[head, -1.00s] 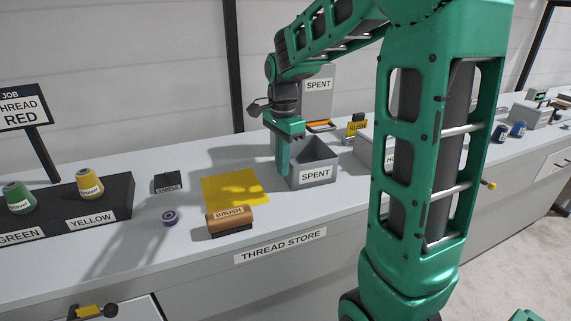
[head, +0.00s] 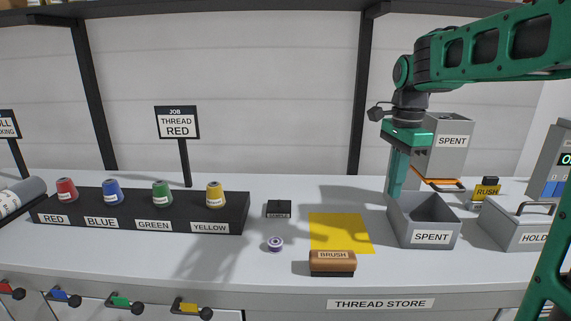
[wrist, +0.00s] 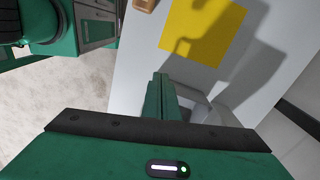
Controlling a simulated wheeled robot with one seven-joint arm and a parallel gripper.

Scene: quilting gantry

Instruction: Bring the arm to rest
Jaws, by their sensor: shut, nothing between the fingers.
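My gripper (head: 397,196) is a green arm end pointing straight down, at the left edge of the grey SPENT bin (head: 431,238). Its fingers are shut with nothing between them. In the head view it overlaps the bin's back left corner; I cannot tell if it touches. In the wrist view the closed fingers (wrist: 160,78) show near the middle, with the bin partly hidden behind them.
A yellow mat (head: 340,232), a BRUSH (head: 332,263) and a purple bobbin (head: 274,243) lie left of the bin. A black rack (head: 140,209) holds red, blue, green and yellow spools. A HOLD box (head: 518,225) stands right.

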